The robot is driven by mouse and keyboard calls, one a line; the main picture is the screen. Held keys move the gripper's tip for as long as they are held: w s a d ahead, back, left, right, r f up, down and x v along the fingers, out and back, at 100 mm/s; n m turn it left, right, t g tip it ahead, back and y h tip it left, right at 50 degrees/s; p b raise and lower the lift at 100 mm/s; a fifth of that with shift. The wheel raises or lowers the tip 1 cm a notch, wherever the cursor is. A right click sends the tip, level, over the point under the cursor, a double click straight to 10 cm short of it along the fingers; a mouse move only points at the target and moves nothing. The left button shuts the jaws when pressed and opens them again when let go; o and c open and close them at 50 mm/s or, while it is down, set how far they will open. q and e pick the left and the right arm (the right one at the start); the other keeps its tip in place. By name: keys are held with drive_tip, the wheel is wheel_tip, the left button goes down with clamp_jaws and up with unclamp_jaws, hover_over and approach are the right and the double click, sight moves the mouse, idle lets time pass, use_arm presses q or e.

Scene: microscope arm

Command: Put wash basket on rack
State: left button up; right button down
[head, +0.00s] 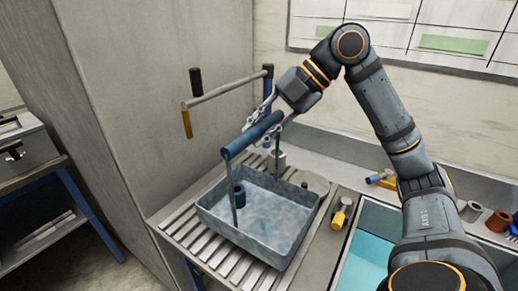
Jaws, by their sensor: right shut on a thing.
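The wash basket (290,247) is a grey-blue open tub with a blue bar handle (240,142) on two thin rods. A dark blue cup-like piece (239,197) shows inside it. The rack (184,238) is a slatted surface under the basket, with bare slats along its left and front sides. I cannot tell whether the basket's underside touches the slats. My right gripper (273,124) is above the tub, shut on the handle bar. The handle hides part of its fingers. My left gripper is out of view.
A jointed bar (225,88) on a blue post stands behind and left of my right gripper. A teal sink (368,258) lies to the right. A yellow-ended item (342,213) lies between sink and rack. A tall grey wall panel (150,100) bounds the left.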

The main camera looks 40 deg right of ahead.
drive_tip(key=shift+w+d+f, duration=0.25)
drive_tip(key=shift+w+f, duration=0.1)
drive_tip(key=shift+f, duration=0.15)
drive_tip(key=shift+w+d+f, duration=0.1)
drive_tip(key=shift+w+f, duration=0.1)
drive_tip(key=shift+f, duration=0.15)
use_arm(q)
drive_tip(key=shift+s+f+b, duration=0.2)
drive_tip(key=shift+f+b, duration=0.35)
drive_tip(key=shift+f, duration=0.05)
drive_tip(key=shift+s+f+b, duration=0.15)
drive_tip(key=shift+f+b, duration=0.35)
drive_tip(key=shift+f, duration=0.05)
use_arm(e)
wheel_tip(320, 180, down, 3)
drive_tip(key=shift+w+d+f, duration=0.1)
drive_tip(key=shift+f, duration=0.05)
drive_tip(key=c, duration=1.2)
unclamp_jaws()
drive_tip(key=shift+o, duration=0.2)
